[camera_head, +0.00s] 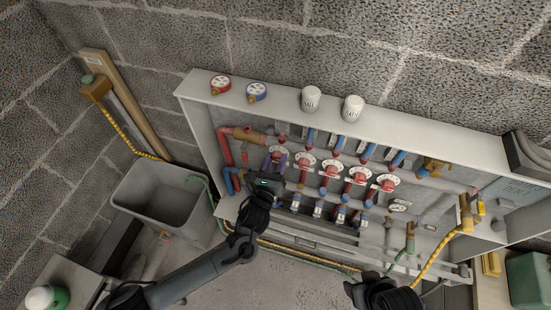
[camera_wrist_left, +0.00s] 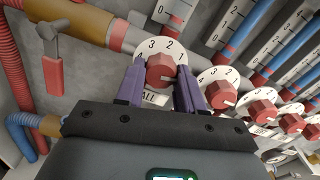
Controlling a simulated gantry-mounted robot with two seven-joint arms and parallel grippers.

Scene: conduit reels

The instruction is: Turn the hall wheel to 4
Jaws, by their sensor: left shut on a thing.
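The hall wheel is a red knob (camera_wrist_left: 160,72) on a white dial plate (camera_wrist_left: 153,45) with 3, 2 and 1 showing. A plate below it reads "ALL", its first letter covered. In the head view, the left gripper (camera_head: 276,165) is at the leftmost dial of the row. My right gripper (camera_head: 366,282) is dark, low in the head view, away from the wheels; its jaws are unclear.
Several similar red wheels (camera_head: 332,167) stand in a row to the right, close to the left gripper. Red and blue gauges (camera_head: 220,84) and two white lettered cylinders (camera_head: 311,98) sit on the cabinet's top. A grey sink (camera_head: 160,198) is at the left.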

